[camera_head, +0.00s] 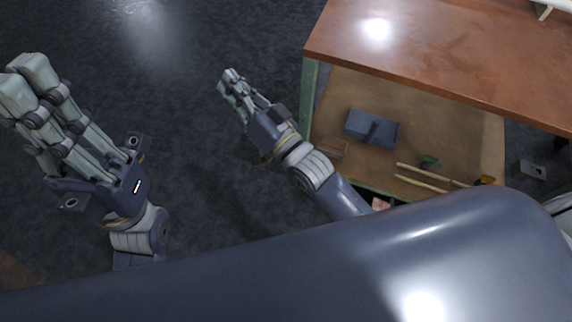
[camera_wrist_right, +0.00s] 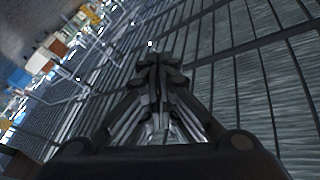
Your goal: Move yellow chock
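I cannot pick out the yellow chock with certainty. A small amber-yellow piece (camera_head: 487,180) sits at the lower right of the workbench's lower shelf, too small to identify. My right gripper (camera_head: 229,80) is over the dark floor, left of the bench and apart from that piece. In the right wrist view its fingertips (camera_wrist_right: 157,60) come together with nothing seen between them. My left gripper (camera_head: 22,80) is large at the left edge of the head view, over the floor. Its fingers lie close together, and its opening is hidden by the angle.
A workbench has a brown top (camera_head: 430,45) and a lower shelf (camera_head: 345,95). The shelf holds a blue-grey block (camera_head: 372,128), long yellowish bars (camera_head: 432,173) and a small green item (camera_head: 430,161). A green leg (camera_head: 308,95) stands near my right gripper. Floor on the left is clear.

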